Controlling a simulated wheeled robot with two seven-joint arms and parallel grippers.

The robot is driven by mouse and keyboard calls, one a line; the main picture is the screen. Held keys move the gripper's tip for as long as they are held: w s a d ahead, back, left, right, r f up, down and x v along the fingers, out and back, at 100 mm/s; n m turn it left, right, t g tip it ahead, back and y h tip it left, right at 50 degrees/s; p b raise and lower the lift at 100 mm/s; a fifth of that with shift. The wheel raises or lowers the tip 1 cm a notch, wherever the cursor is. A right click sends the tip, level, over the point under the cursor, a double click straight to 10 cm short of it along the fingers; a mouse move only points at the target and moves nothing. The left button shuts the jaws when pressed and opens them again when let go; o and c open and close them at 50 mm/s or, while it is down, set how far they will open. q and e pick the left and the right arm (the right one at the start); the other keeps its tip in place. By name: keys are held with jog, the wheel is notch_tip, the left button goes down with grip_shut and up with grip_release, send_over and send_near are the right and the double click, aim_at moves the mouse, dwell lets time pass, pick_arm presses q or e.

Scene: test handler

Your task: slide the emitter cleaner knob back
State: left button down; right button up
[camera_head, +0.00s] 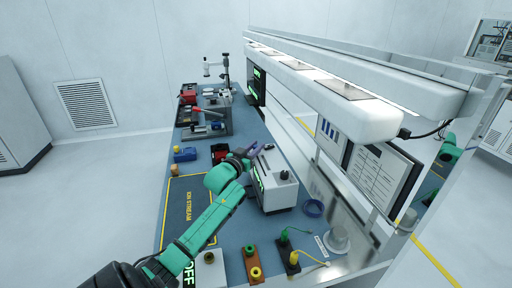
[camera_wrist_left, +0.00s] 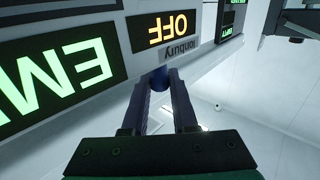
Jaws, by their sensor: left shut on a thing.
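A white box-shaped unit (camera_head: 277,194) with a green-lit display stands on the blue bench. My left gripper (camera_head: 253,150) is at the unit's upper far edge in the head view. In the left wrist view, the two dark fingers of my left gripper (camera_wrist_left: 163,90) are closed on a small dark blue knob (camera_wrist_left: 160,76). The knob is at the edge of a white panel (camera_wrist_left: 113,71), near an orange "OFF" display (camera_wrist_left: 163,29) and a large green-lettered display (camera_wrist_left: 58,75). The fingers hide part of the knob. My right gripper is not in view.
A dark mat marked "ION STREAM" (camera_head: 177,212) lies under my left arm. Boxes and a test rig (camera_head: 208,125) stand farther back. A white overhead bar (camera_head: 330,95) runs above the bench's right side.

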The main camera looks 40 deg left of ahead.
pick_arm(q)
jog(key=c, duration=0.7)
grip_release()
jog(key=shift+s+f, duration=0.1)
jog(key=shift+s, duration=0.2)
jog(key=s+d+b, duration=0.2)
jog(key=s, duration=1.1)
jog(key=shift+s+d+b, duration=0.25)
jog(key=shift+s+b, duration=0.1)
jog(key=shift+b, duration=0.05)
